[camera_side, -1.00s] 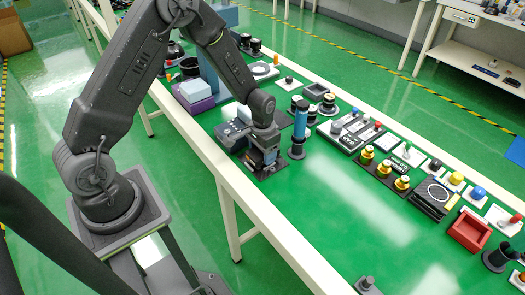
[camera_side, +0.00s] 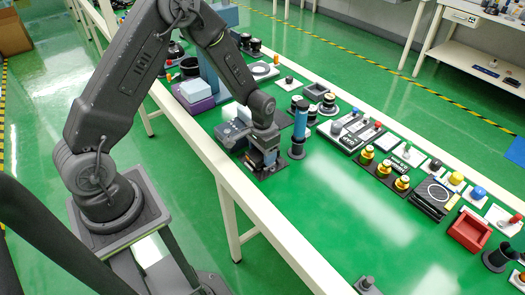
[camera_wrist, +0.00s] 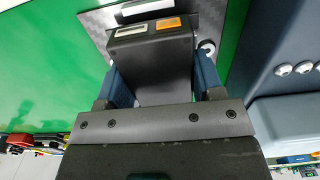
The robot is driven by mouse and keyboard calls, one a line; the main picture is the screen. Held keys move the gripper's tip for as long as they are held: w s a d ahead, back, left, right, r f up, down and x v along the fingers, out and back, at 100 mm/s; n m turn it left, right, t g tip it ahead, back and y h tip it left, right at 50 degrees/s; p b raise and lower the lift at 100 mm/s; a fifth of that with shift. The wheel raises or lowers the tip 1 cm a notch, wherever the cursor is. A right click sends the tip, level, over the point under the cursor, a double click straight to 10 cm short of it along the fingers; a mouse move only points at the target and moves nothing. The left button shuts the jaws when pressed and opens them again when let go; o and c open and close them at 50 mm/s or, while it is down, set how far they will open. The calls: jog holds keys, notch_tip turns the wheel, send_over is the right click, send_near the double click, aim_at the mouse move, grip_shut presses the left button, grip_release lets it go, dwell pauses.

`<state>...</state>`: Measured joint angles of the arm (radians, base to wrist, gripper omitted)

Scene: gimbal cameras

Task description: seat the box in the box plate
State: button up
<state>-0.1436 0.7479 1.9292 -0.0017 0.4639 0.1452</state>
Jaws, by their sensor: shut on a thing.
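My gripper (camera_wrist: 155,88) is shut on the box (camera_wrist: 150,62), a dark grey block with an orange patch and a pale patch on its end. The blue fingers press on both sides of it in the wrist view. The box plate (camera_wrist: 130,14), a grey patterned plate with light fittings, lies just beyond the far end of the box. In the side view my gripper (camera_side: 265,158) is low over the dark plate (camera_side: 272,171) on the green table. The gripper hides most of the box there. I cannot tell whether the box touches the plate.
A blue cylinder (camera_side: 299,128) on a dark base stands close to the right of my gripper. A dark block (camera_side: 230,133) is close on the left. The green table (camera_side: 330,205) in front and to the right is clear. A red tray (camera_side: 469,231) is far right.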

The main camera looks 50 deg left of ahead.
jog(key=shift+f, duration=0.25)
jog(key=shift+r, duration=0.1)
jog(key=shift+r, duration=0.3)
jog(key=shift+f, duration=0.25)
dwell(1.9)
jog(key=shift+r, duration=0.3)
dwell(0.7)
jog(key=shift+f, duration=0.45)
dwell(0.8)
jog(key=shift+r, duration=0.15)
